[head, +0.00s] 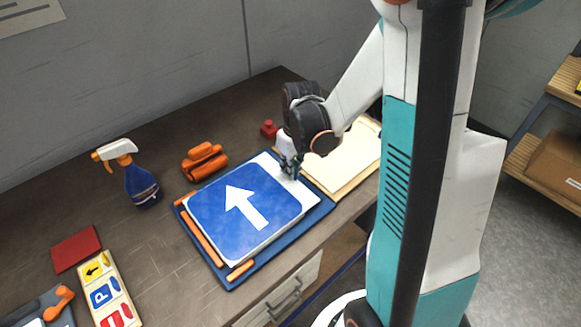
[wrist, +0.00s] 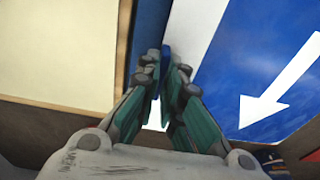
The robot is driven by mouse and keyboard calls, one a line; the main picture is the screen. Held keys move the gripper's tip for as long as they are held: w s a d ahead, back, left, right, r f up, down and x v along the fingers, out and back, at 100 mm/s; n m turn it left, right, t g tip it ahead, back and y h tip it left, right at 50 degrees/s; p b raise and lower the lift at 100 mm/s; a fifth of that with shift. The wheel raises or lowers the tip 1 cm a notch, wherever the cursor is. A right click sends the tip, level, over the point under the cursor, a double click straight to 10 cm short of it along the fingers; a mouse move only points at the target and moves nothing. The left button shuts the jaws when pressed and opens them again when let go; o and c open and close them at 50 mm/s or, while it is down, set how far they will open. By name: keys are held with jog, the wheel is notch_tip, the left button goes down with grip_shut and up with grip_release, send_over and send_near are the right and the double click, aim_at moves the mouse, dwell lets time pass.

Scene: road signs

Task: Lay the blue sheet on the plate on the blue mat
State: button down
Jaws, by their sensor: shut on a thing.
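The blue sheet (head: 235,215) with a white arrow lies over the blue mat (head: 322,211); it also shows in the wrist view (wrist: 255,60). A white strip (head: 304,190) shows along the sheet's right side; I cannot tell whether it is the plate or the sheet's margin. My gripper (head: 289,172) is at the sheet's far right edge, pointing down. In the wrist view its fingertips (wrist: 165,72) are closed at the white strip, and the pinched edge is mostly hidden.
Orange bars (head: 203,238) lie along the mat's left and front. A cream board (head: 345,160) is close on the right. Orange rolls (head: 204,161), a red block (head: 268,129) and a spray bottle (head: 138,180) stand behind. A sign tray (head: 103,291) is at left.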

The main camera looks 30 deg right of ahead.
jog(key=c, duration=1.7)
grip_release()
jog(key=shift+o, duration=0.7)
jog(key=o, duration=0.5)
jog(key=shift+r, duration=0.15)
jog(key=shift+r+p, duration=2.5)
jog(key=shift+r, duration=0.95)
